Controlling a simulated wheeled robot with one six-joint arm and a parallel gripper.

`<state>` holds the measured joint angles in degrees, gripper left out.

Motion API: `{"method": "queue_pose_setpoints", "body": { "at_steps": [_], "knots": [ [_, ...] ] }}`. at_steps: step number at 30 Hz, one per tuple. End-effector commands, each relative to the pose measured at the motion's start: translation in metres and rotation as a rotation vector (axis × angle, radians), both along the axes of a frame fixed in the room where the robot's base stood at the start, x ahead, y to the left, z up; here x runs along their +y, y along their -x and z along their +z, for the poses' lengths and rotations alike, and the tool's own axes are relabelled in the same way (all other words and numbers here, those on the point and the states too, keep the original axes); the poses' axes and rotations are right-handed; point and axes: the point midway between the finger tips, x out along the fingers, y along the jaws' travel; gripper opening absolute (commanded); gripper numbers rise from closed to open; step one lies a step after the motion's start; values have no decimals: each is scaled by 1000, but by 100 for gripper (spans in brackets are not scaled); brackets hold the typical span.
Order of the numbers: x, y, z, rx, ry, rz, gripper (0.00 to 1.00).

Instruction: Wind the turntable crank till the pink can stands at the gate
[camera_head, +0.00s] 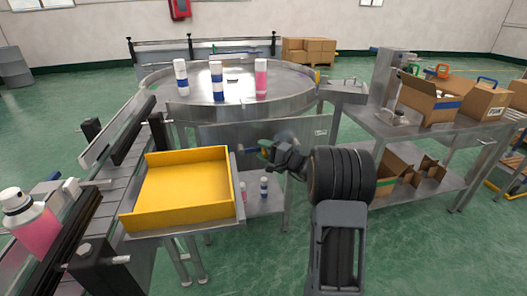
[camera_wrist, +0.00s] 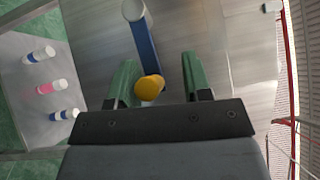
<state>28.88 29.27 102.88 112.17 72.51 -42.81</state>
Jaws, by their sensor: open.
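The pink can (camera_head: 261,79) stands upright on the round metal turntable (camera_head: 190,103), right of two blue-and-white cans (camera_head: 216,81) (camera_head: 181,78). I cannot single out the gate for certain; a yellow-marked fitting (camera_head: 317,77) sits at the turntable's right rim. The crank has a blue arm (camera_wrist: 145,47) and a yellow knob (camera_wrist: 149,88). My gripper (camera_wrist: 159,62) is open, its green fingers on either side of the knob, which lies nearer the left finger. Whether they touch is unclear. In the head view my gripper (camera_head: 267,151) is small and partly hidden by my wrist, in front of the turntable's panel.
A yellow tray (camera_head: 190,208) stands left of my arm, beside a dark conveyor (camera_head: 92,235) with another pink can (camera_head: 38,228). Small cans (camera_head: 264,187) stand on the shelf below. A steel bench (camera_head: 420,128) with cardboard boxes (camera_head: 432,103) is at right.

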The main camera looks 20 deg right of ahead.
Motion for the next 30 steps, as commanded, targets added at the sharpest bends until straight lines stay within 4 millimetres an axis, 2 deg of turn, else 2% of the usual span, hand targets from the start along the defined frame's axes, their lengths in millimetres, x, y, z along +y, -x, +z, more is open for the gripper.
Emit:
{"method": "queue_pose_setpoints", "body": {
  "at_steps": [3,17,30],
  "knots": [
    [0,0,0,0,0,0,44],
    [0,0,3,-7,0,0,0],
    [-1,0,4,-3,18,-3,0]
  ]
}}
